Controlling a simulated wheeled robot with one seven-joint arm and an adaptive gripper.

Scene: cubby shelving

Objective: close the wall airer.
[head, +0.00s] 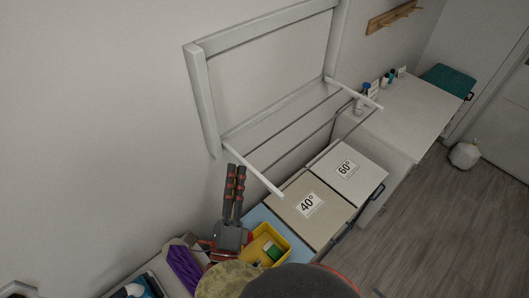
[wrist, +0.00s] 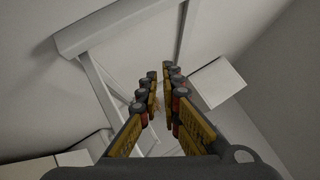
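The wall airer is a white frame (head: 205,100) on the wall, with a rack folded out and down from its lower edge. The rack has two white side arms, the nearer one (head: 262,179) and the farther one (head: 352,93), with thin grey rods between them. My gripper (head: 236,168) points up, its fingertips just left of and below the nearer side arm; I cannot tell if they touch it. In the wrist view the gripper (wrist: 161,76) shows a narrow gap between its fingers and holds nothing. White bars of the airer (wrist: 115,27) show beyond it.
Below the rack stand bins with lids marked 40° (head: 290,204) and 60° (head: 360,180). A yellow box (head: 285,233) and purple cloth (head: 183,266) lie near my gripper. A white counter (head: 409,113) with bottles is beyond. The wooden floor (head: 450,220) at right is mostly clear.

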